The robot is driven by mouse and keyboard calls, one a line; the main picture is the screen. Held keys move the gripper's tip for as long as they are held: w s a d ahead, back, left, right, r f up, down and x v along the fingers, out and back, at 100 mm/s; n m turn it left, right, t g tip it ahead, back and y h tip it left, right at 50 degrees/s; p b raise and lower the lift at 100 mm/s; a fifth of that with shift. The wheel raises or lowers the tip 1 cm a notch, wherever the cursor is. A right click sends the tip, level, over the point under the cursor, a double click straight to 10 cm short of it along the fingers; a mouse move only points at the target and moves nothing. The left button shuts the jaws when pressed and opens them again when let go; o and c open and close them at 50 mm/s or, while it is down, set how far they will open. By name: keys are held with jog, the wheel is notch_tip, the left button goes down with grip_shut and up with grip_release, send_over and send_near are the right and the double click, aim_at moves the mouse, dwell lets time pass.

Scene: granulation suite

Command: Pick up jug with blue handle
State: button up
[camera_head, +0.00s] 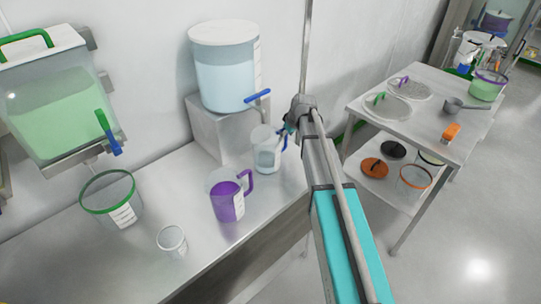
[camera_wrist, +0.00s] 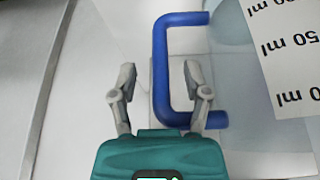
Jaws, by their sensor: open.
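The jug with the blue handle (camera_head: 265,158) stands upright on the steel bench, below the tap of the large clear container. It is clear with some pale liquid. In the wrist view its blue handle (camera_wrist: 162,75) is close in front of my gripper (camera_wrist: 157,80). The handle's upright bar lies between the two grey fingers, which are apart and open. The jug's clear wall (camera_wrist: 235,75) with a white volume label (camera_wrist: 290,45) is to the right. In the head view my gripper (camera_head: 287,127) is at the jug's right side, partly hiding the handle.
A purple-handled jug (camera_head: 227,197) with purple liquid stands just left. A small clear cup (camera_head: 172,241) and a green-rimmed container (camera_head: 110,198) are further left. The large container (camera_head: 226,68) with a blue tap (camera_head: 257,96) stands above on a block. A steel cart (camera_head: 425,98) is at right.

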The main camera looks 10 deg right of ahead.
jog(key=shift+w+a+f+b, duration=0.15)
jog(key=shift+f+b, duration=0.15)
jog(key=shift+f, duration=0.2)
jog(key=shift+c, duration=0.2)
grip_shut()
dwell(0.3)
